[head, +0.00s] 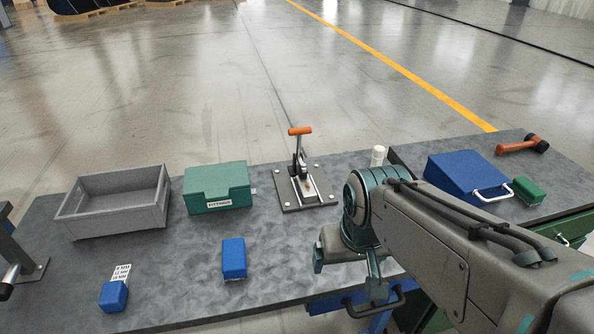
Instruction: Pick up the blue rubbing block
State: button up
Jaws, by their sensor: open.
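Two small blue blocks lie on the grey bench top in the head view. One blue block (234,258) lies near the middle, upon or against a small pale piece that shows at its lower edge. The other blue block (114,296) lies at the front left, against a white card with printed sizes (121,272). I cannot tell for sure which is the rubbing block. My gripper (347,276) is open and seems empty, above the bench to the right of the middle block and apart from it. Part of the gripper is hidden by my arm.
A grey open bin (113,223) and a green fittings box (218,189) stand behind the blocks. A toggle clamp with an orange handle (300,131) is mid-bench. A blue sloped case (468,176), green block (529,191) and mallet (525,145) are right. Bench between the blue blocks is clear.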

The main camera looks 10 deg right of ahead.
aim_at(234, 265)
jog(key=k, duration=0.45)
jog(key=z, duration=0.8)
jog(key=i, duration=0.85)
jog(key=u, duration=1.6)
